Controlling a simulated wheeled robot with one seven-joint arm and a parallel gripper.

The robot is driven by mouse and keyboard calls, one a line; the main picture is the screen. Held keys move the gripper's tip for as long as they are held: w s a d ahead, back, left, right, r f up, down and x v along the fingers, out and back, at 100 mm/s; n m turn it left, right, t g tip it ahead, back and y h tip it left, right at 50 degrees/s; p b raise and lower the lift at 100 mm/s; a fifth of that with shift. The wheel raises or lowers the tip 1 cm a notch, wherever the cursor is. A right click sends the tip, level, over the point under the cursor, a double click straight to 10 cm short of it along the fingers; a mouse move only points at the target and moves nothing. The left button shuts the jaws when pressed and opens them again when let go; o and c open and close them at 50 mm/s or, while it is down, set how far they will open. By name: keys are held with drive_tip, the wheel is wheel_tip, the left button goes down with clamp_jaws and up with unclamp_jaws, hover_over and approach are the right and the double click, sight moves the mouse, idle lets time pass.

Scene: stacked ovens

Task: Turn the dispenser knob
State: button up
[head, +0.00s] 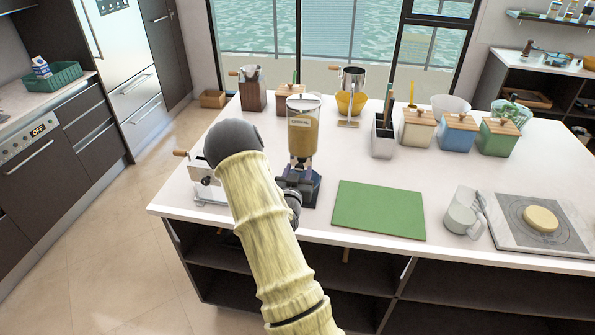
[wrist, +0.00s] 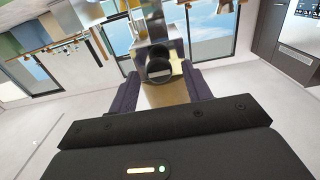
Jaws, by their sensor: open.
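The dispenser (head: 303,135) stands upright on the white island. It has a clear container with tan contents and a label. My gripper (head: 299,165) is at its lower front, with the two purple fingers apart around the lower part. In the wrist view, a round dark knob (wrist: 158,70) with a grey face lies between the open fingertips of my gripper (wrist: 160,86). I cannot tell whether the fingers touch it. In the head view the knob is hidden by my gripper and arm.
A hand-cranked machine (head: 207,182) stands left of my arm. Canisters (head: 458,133) and utensil holders (head: 383,136) stand behind.

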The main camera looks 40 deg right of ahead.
drive_tip(key=shift+c, duration=0.2)
drive_tip(key=c, duration=0.9)
drive_tip(key=shift+f+m+b, duration=0.15)
drive_tip(key=shift+m+b, duration=0.15)
drive_tip(key=shift+b, duration=0.5)
drive_tip(key=m+b, duration=0.1)
drive_tip(key=b, duration=0.1)
drive_tip(key=m+b, duration=0.2)
drive_tip(key=b, duration=0.1)
drive_tip(key=shift+f+b, duration=0.25)
drive_tip(key=shift+b, duration=0.1)
drive_tip(key=m+b, duration=0.4)
drive_tip(key=b, duration=0.4)
drive_tip(key=shift+s+m, duration=0.1)
drive_tip(key=shift+m, duration=0.3)
drive_tip(key=m+b, duration=0.6)
drive_tip(key=b, duration=0.5)
drive_tip(key=shift+f, duration=0.1)
drive_tip(key=m+b, duration=0.2)
drive_tip(key=b, duration=0.2)
drive_tip(key=shift+m, duration=0.4)
drive_tip(key=shift+r+b, duration=0.2)
drive_tip(key=shift+b, duration=0.25)
